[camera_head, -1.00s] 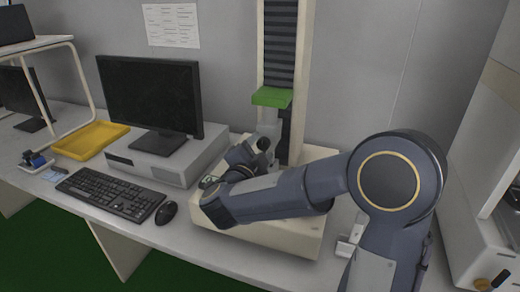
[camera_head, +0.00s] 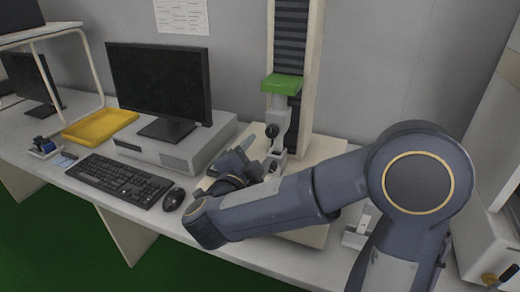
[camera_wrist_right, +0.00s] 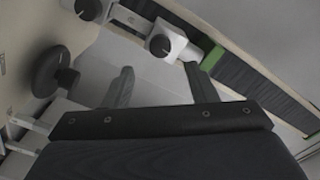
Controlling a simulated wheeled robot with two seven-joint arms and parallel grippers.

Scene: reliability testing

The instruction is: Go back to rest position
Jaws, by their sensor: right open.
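My right arm comes in from the right in the head view. My right gripper (camera_head: 246,152) is over the base of the testing machine, just left of its clamps (camera_head: 276,140). In the right wrist view the two fingers of the right gripper (camera_wrist_right: 158,82) stand apart with nothing between them. The grey clamps (camera_wrist_right: 165,42) with their round black knobs are beyond the fingertips, apart from them. My left gripper is not in view.
The testing machine's column (camera_head: 291,40) carries a green block (camera_head: 282,84). A monitor (camera_head: 160,80), keyboard (camera_head: 120,180), mouse (camera_head: 174,199) and yellow tray (camera_head: 100,125) are to the left. A white machine (camera_head: 490,235) stands at the right edge.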

